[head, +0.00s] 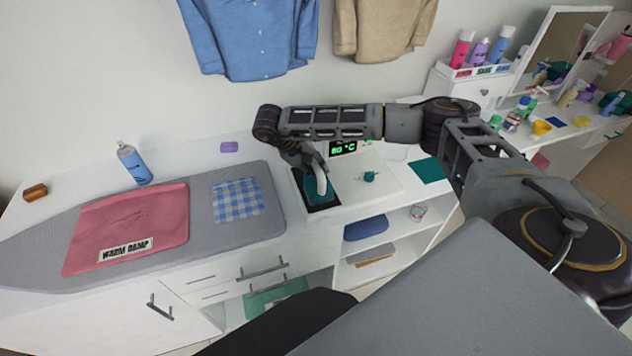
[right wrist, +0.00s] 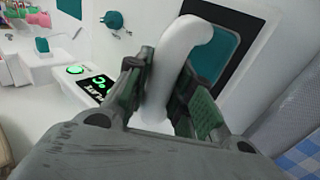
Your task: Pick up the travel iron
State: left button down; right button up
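The travel iron (head: 321,184) has a teal body and a curved white handle. It sits on a dark rectangular rest on the white counter, right of the ironing board. In the right wrist view its white handle (right wrist: 176,66) rises between the fingers of my right gripper (right wrist: 168,98). The fingers are drawn in close on both sides of the handle and appear shut on it. In the head view my right gripper (head: 312,162) reaches down onto the iron and partly hides it. My left gripper is not in view.
A grey ironing board (head: 200,241) with a pink cloth (head: 130,222) and checked cloth (head: 237,199) lies left. A blue spray bottle (head: 134,163) stands behind it. A green-lit display (head: 343,149) is just behind the iron. Shelves and drawers are below.

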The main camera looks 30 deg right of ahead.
grip_shut()
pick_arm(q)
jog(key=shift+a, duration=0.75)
pick_arm(e)
jog(key=shift+r, duration=0.1)
jog(key=shift+r, duration=0.1)
jog(key=shift+w+r, duration=0.1)
jog(key=shift+r, duration=0.3)
notch_tip(320, 180, up, 5)
jog(key=shift+f, duration=0.1)
jog(key=shift+r+p, duration=0.35)
jog(key=shift+r, duration=1.6)
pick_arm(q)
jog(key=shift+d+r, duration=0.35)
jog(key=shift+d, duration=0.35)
pick_arm(e)
jog(key=shift+r, duration=0.1)
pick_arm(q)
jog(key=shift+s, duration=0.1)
